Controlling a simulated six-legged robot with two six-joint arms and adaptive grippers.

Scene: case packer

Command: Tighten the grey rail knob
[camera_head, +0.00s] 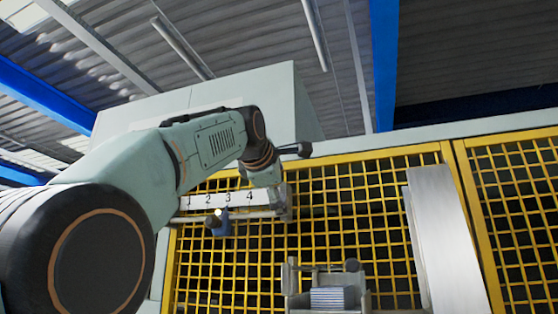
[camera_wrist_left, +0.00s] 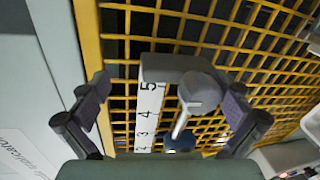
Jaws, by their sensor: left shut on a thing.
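The grey rail knob (camera_wrist_left: 200,92) is a rounded grey piece at the end of the rail, beside the 5 on the white number scale (camera_wrist_left: 150,100). My left gripper (camera_wrist_left: 168,88) is shut on it, with one finger on each side in the wrist view. The knob sits nearer the right finger, and the contact itself is hard to see. In the head view, my left wrist covers most of the gripper near the right end of the numbered rail (camera_head: 240,198). My right gripper is not in view.
A blue clamp piece (camera_head: 221,222) sits on the rail, left of my wrist. A yellow mesh guard (camera_head: 340,205) stands behind. A fixture with a dark knob (camera_head: 352,265) stands lower right of the rail, and a tall grey panel (camera_head: 445,240) farther right.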

